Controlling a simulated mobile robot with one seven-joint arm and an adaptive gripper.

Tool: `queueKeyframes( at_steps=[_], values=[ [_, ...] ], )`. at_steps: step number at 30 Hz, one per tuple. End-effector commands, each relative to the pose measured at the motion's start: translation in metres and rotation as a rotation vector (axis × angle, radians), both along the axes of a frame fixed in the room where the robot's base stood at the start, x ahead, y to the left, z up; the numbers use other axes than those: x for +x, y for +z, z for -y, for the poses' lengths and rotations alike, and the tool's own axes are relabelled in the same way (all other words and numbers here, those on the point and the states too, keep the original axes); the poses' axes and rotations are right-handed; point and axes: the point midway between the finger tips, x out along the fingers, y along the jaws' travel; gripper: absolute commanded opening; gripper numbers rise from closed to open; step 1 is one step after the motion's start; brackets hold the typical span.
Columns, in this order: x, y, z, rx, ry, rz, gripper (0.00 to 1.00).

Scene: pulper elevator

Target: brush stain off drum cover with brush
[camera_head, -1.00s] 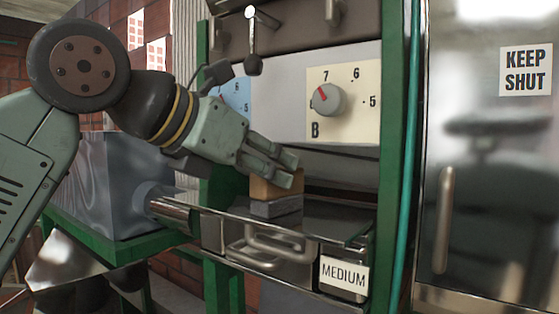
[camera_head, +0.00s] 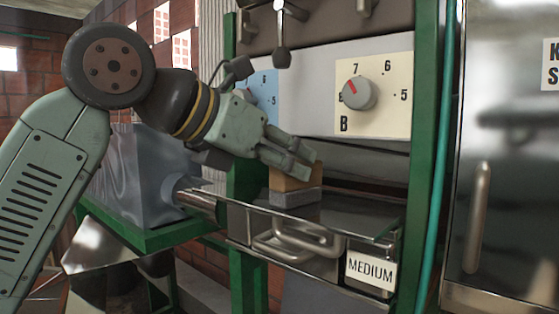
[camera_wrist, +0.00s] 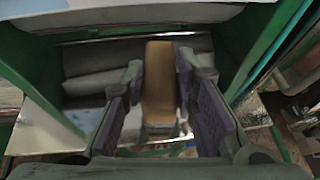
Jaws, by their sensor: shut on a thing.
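My gripper (camera_head: 297,160) is shut on the brush (camera_head: 297,179), a tan wooden block with a grey lower part. In the wrist view the brush (camera_wrist: 159,85) sits between the two dark finger pads. The brush is held low at a shiny metal surface (camera_head: 345,222), above a drawer-like front with a bent handle. It looks to be touching or almost touching that surface. I cannot tell for sure which part is the drum cover. No stain can be made out; it may be hidden under the brush or by my gripper.
Above the metal surface is a panel with a grey knob (camera_head: 360,92). Green posts (camera_head: 432,150) stand on both sides of the opening. A "MEDIUM" label (camera_head: 371,270) is on the front. A steel door with a handle (camera_head: 479,217) is at right. A grey bin (camera_head: 135,178) stands at left.

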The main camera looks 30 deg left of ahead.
Motion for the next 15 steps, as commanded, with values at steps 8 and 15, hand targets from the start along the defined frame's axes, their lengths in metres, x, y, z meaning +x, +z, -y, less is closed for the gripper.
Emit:
queueKeyframes(
  at_steps=[8,15],
  values=[
    [-0.002,-0.004,0.013,0.001,-0.003,-0.008,0.04],
    [-0.004,-0.004,0.029,0.003,-0.004,-0.009,0.04]
  ],
)
